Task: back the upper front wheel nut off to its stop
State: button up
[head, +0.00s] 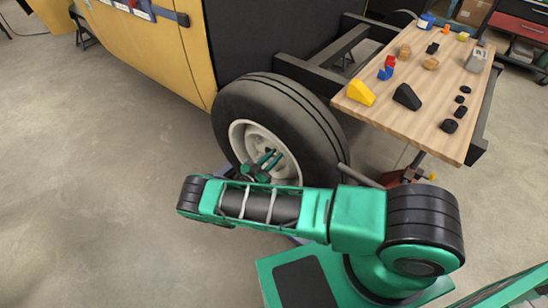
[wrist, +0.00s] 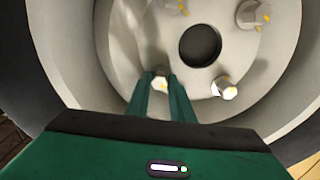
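A large black tyre (head: 318,119) on a pale wheel rim (head: 243,137) stands below the dark frame. In the wrist view the dished wheel face (wrist: 105,40) has a dark round centre hole (wrist: 200,45) with several bright hex nuts around it, marked in yellow. My gripper (head: 270,160) is at the wheel face. In the wrist view its two green fingers (wrist: 162,78) stand apart with one nut (wrist: 160,84) showing between their tips. I cannot tell whether they touch it. Another nut (wrist: 225,88) sits right of the fingers, and one (wrist: 254,14) is at upper right.
A wooden bench top (head: 410,122) right of the tyre carries a yellow wedge (head: 360,92), a black wedge (head: 407,96) and several small parts. A yellow panel (head: 150,45) stands left of the wheel. The concrete floor (head: 90,190) at left is clear.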

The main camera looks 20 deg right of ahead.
grip_shut()
jog(key=shift+n, duration=0.3)
jog(key=n, duration=2.4)
jog(key=shift+w+a+f, duration=0.1)
jog(key=shift+a+f, duration=0.2)
jog(key=shift+d, duration=0.1)
jog(key=o, duration=0.6)
grip_release()
jog(key=shift+c, duration=0.2)
jog(key=shift+d+r, duration=0.1)
